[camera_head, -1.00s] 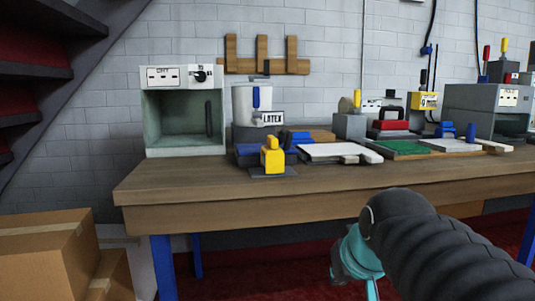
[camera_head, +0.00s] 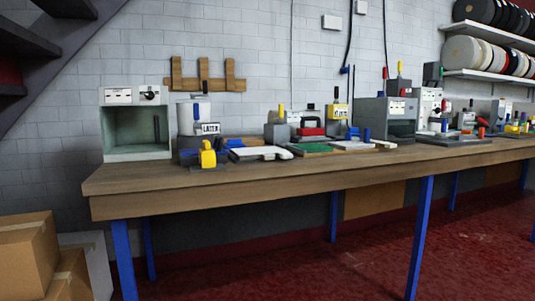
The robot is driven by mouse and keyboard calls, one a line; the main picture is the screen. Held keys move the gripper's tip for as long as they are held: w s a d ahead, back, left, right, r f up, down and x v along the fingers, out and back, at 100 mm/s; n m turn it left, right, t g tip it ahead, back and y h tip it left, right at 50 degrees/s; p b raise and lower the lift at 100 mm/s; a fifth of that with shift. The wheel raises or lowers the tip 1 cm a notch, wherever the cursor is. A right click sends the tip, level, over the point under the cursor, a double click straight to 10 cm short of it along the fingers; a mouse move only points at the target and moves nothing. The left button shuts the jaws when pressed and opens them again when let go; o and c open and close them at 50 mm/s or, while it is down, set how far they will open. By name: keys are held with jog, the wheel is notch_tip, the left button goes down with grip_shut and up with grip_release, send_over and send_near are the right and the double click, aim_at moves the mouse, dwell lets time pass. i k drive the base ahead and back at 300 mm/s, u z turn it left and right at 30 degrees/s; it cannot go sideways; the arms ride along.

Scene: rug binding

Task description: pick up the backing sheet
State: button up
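A flat white sheet (camera_head: 258,153), which may be the backing sheet, lies on the wooden workbench (camera_head: 150,178) left of the middle. It has a notched right edge. A green mat or board (camera_head: 311,148) lies to its right, and another pale flat piece (camera_head: 352,145) lies past that; I cannot tell for sure which is the backing sheet. My gripper and arm are out of view.
On the bench stand a grey open-fronted box (camera_head: 137,123), a LATEX pot (camera_head: 196,115), a yellow-handled tool (camera_head: 208,154) and several machines. Cardboard boxes (camera_head: 28,250) stand at lower left. The red floor (camera_head: 330,278) in front is clear.

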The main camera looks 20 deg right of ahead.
aim_at(284, 155)
jog(key=z, duration=0.45)
jog(key=i, duration=0.95)
jog(key=z, duration=0.6)
